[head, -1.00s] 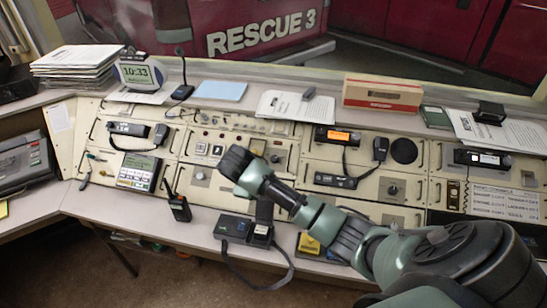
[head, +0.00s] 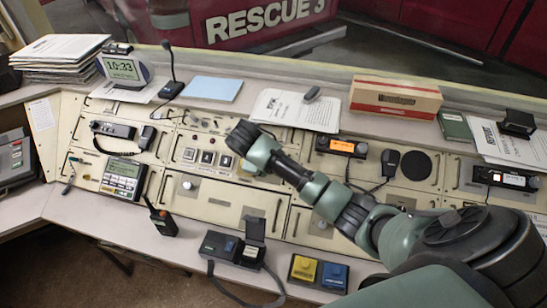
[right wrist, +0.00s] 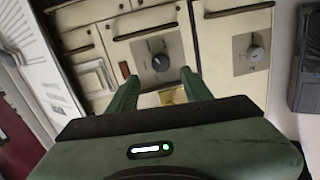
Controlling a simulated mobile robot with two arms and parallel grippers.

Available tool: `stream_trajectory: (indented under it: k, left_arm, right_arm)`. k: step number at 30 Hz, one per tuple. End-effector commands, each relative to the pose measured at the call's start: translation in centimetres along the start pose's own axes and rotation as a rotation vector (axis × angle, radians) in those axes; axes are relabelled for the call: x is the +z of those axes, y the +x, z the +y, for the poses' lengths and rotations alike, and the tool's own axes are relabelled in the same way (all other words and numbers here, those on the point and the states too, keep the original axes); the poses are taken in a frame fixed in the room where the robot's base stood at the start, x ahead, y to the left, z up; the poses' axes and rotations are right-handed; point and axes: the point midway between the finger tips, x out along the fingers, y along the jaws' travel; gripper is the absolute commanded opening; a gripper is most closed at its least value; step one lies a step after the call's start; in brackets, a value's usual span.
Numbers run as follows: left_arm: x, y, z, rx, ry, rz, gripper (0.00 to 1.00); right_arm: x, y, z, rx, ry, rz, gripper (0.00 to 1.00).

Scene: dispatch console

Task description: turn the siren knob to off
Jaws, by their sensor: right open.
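My right gripper (head: 240,138) reaches in from the right over the middle of the console in the head view. In the right wrist view its two green fingers (right wrist: 160,78) are apart with nothing between them. A dark round knob (right wrist: 161,62) on a grey plate shows beyond and between the fingertips, with a small orange light beside it. A second knob (right wrist: 255,53) sits on another plate to the right. No label is readable, so I cannot tell which is the siren knob. In the head view the gripper and arm hide part of the panels. My left gripper is not in view.
A black radio unit (head: 233,249) with a cable and a handheld radio (head: 162,222) stand on the front ledge. Yellow (head: 304,269) and blue (head: 334,275) blocks lie to their right. A cardboard box (head: 395,98) and papers (head: 296,110) lie on the back shelf.

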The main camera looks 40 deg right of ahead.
Motion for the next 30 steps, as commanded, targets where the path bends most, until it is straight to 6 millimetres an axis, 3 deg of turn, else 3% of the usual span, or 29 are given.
stream_trajectory:
  k: [6,15,27,28,30]
  left_arm:
    - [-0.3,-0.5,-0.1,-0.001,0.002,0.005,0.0]
    - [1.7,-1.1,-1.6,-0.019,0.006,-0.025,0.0]
    - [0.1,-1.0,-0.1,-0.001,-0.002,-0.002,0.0]
    - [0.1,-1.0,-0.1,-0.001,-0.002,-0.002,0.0]
    - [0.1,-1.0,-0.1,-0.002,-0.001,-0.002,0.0]
  right_arm:
    - [0.1,2.2,-0.1,-0.003,-0.001,-0.004,0.5]
    - [0.0,6.7,-0.1,-0.002,-0.001,-0.002,0.5]
    - [0.0,7.7,-0.1,0.0,-0.001,0.0,0.5]
    - [0.0,7.7,-0.1,0.0,-0.001,0.0,0.47]
    - [0.0,7.7,-0.1,0.0,-0.001,0.0,0.28]
